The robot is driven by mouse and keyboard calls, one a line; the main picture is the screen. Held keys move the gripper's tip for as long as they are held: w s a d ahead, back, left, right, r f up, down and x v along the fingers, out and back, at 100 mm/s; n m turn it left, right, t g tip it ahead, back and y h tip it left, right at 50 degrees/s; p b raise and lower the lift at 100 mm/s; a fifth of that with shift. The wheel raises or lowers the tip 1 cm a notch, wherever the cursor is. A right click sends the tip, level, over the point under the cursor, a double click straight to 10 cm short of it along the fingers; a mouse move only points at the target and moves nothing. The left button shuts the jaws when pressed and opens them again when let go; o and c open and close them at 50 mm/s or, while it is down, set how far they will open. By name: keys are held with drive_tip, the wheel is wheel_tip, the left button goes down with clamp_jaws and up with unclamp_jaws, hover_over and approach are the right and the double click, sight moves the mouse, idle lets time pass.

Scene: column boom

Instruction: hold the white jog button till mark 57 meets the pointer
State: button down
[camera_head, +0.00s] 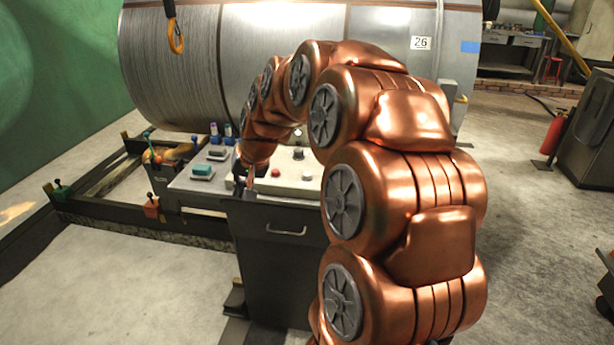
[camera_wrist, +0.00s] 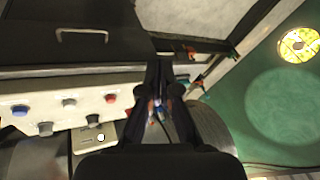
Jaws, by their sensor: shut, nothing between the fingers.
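The large grey drum (camera_head: 280,60) carries a white plate reading 26 (camera_head: 421,43) near its right end; mark 57 is not in sight. I cannot make out the pointer for sure. The white button (camera_head: 307,176) is on the sloping control panel, right of the red button (camera_head: 276,173). In the wrist view the white button (camera_wrist: 68,102) sits between the red button (camera_wrist: 110,98) and a blue one (camera_wrist: 20,110). My gripper (camera_head: 247,182) is at the panel's left part, left of the red button and apart from the white one. Its fingers (camera_wrist: 160,68) are shut and empty.
Black knobs (camera_head: 298,153) stand behind the button row. A teal-topped box (camera_head: 202,171) and small blue-capped items (camera_head: 214,129) are left of my gripper. A dark cabinet (camera_head: 270,265) is under the panel. A yellow hook (camera_head: 176,37) hangs before the drum.

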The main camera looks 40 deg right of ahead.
drive_tip(key=w+d+m+t+h, duration=0.1)
drive_tip(key=w+d+m, duration=0.15)
drive_tip(key=d, duration=0.45)
drive_tip(key=w+d+m+t+h, duration=0.1)
drive_tip(key=w+d, duration=0.2)
drive_tip(key=d, duration=0.4)
drive_tip(key=r+m+t+h, duration=0.1)
drive_tip(key=m+h, duration=0.1)
drive_tip(key=m, duration=0.1)
hover_over(308, 175)
drive_tip(key=shift+d+b, duration=0.15)
drive_tip(key=shift+b, duration=0.25)
drive_tip(key=shift+f, duration=0.15)
drive_tip(key=shift+f+b, duration=1.8)
drive_tip(key=shift+f, duration=2.5)
drive_tip(key=shift+f, duration=0.1)
drive_tip(key=shift+f+b, duration=0.3)
drive_tip(key=shift+f, duration=0.05)
drive_tip(key=shift+f+b, duration=0.3)
drive_tip(key=shift+f, duration=0.2)
